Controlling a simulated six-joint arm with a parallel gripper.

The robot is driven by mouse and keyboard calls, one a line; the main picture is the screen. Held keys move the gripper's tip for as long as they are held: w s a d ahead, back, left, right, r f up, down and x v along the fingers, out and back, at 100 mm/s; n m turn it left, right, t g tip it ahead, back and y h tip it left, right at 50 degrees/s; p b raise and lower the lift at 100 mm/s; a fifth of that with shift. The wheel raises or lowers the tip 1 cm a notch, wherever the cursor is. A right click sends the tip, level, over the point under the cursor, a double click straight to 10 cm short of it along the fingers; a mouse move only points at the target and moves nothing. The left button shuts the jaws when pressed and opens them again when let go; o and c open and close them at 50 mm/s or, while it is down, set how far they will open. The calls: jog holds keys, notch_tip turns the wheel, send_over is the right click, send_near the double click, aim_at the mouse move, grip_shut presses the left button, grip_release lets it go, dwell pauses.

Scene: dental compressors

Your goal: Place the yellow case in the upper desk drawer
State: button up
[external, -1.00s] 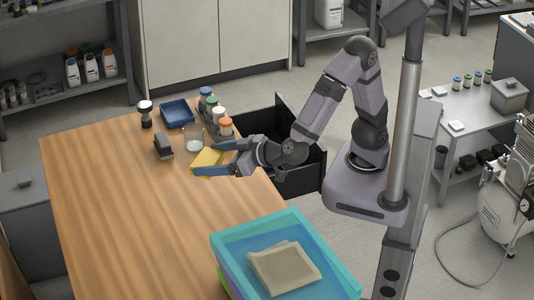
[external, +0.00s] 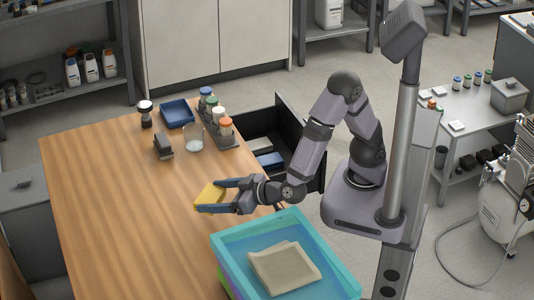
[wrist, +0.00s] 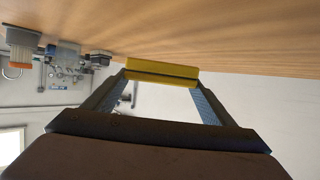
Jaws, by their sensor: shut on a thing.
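The yellow case (external: 209,194) is held in my gripper (external: 221,196), above the right part of the wooden desk in the external view. In the wrist view the yellow case (wrist: 162,70) lies across the tips of both fingers, with a dark seam along it. My gripper is shut on it. The open drawer (external: 280,140) is black and juts out from the desk's right side, behind my arm. A blue item (external: 270,160) lies inside it. My arm hides part of the drawer.
A turquoise bin (external: 225,248) with a folded cloth (external: 284,268) stands at the front right, close to my gripper. A rack of capped bottles (external: 222,128), a glass (external: 193,138), a blue tray (external: 177,113) and a dark block (external: 163,146) stand toward the desk's back. The desk's left is clear.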

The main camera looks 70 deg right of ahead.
aim_at(215, 220)
jog(key=shift+f+b, duration=0.35)
jog(key=shift+f, duration=2.1)
jog(key=shift+f, duration=0.15)
jog(key=o, duration=1.2)
jog(key=shift+c, duration=0.2)
jog(key=shift+r, duration=0.25)
jog(key=v, duration=0.6)
jog(key=shift+s, duration=0.1)
jog(key=shift+o, duration=0.5)
jog(key=shift+s+r, duration=0.25)
jog(key=shift+s, duration=0.35)
